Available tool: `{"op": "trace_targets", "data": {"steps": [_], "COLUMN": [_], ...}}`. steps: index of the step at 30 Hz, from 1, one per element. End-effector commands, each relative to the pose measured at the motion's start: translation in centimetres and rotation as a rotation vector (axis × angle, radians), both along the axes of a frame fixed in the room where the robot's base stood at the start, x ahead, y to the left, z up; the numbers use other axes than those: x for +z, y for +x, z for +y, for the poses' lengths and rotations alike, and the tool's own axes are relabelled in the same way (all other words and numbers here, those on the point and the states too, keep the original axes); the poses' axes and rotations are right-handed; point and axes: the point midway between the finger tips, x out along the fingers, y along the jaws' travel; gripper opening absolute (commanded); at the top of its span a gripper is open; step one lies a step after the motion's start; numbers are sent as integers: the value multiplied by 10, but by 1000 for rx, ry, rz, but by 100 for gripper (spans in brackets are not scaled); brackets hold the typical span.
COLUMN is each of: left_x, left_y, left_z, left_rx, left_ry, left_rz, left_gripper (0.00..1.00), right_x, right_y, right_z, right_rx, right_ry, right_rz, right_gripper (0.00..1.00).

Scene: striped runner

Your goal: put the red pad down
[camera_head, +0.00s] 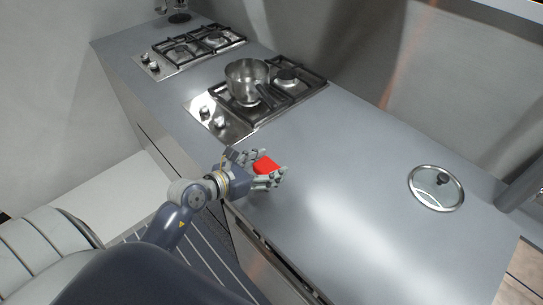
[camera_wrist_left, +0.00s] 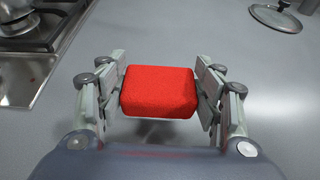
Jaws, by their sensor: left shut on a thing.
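The red pad (camera_head: 265,165) is a small rounded block held between the fingers of my left gripper (camera_head: 258,169), over the front edge area of the grey counter (camera_head: 340,170). In the left wrist view the red pad (camera_wrist_left: 159,91) fills the gap between the fingers of the left gripper (camera_wrist_left: 160,95), touched on both sides. The counter lies below it; I cannot tell the exact height of the pad above it. My right gripper is in neither view.
A metal pot (camera_head: 246,82) stands on the nearer gas hob (camera_head: 222,122). A second hob (camera_head: 170,64) is farther back left. A glass lid (camera_head: 436,188) lies on the counter at the right. The counter between the left gripper and the lid is bare.

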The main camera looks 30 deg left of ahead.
Motion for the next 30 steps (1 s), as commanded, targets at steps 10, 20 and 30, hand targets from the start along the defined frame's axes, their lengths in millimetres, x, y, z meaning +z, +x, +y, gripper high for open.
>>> {"op": "trace_targets", "data": {"steps": [10,20,30], "left_x": [-4,-35,-41], "left_y": [55,58,58], "left_z": [15,16,16], "left_rx": [-1,0,0], "left_ry": [1,-1,1], "left_rz": [0,3,0], "left_gripper": [45,45,45], "right_x": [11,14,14], "right_y": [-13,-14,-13], "right_z": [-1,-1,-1], "right_rx": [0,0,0], "right_ry": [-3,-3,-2], "right_rz": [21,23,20], "right_gripper": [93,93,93]}}
